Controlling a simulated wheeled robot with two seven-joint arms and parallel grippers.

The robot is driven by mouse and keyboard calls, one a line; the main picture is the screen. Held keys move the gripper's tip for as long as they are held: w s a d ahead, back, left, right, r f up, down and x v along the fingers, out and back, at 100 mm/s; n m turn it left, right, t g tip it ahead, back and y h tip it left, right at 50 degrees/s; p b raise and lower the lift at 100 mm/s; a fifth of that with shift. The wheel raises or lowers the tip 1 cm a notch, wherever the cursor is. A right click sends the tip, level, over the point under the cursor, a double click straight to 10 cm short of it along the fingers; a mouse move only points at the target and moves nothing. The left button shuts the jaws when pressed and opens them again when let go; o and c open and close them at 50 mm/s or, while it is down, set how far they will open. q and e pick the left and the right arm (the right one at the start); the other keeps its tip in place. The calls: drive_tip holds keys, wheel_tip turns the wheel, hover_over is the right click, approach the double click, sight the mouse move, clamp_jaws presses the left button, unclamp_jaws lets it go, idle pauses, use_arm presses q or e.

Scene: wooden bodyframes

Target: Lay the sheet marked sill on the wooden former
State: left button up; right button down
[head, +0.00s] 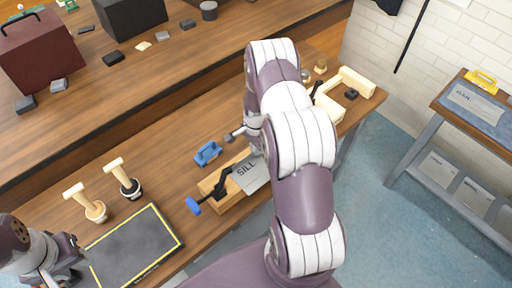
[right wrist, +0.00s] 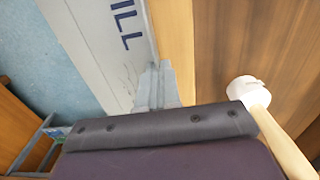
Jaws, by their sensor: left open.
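The grey sheet marked SILL (head: 252,174) lies against the wooden former (head: 214,186) in the head view, partly hidden behind my right arm. In the right wrist view the sheet (right wrist: 95,42) fills the upper left, with its edge between my right gripper's fingertips (right wrist: 157,85), which look shut on it. Whether the sheet rests fully on the former is hidden. My left gripper (head: 74,272) is open and empty at the lower left, beside the black mat.
A black mat with a yellow border (head: 135,246) and two wooden-handled tools (head: 125,180) lie left of the former. A blue tool (head: 208,153) lies behind it. A white-headed mallet (right wrist: 250,92) is close to my right gripper. A side table (head: 474,104) stands right.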

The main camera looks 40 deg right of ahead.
drive_tip(key=shift+f, duration=0.2)
idle(0.6)
drive_tip(key=c, duration=0.7)
unclamp_jaws()
drive_tip(key=shift+r+p, duration=2.5)
drive_tip(key=shift+r, duration=1.1)
drive_tip(key=shift+f, duration=0.1)
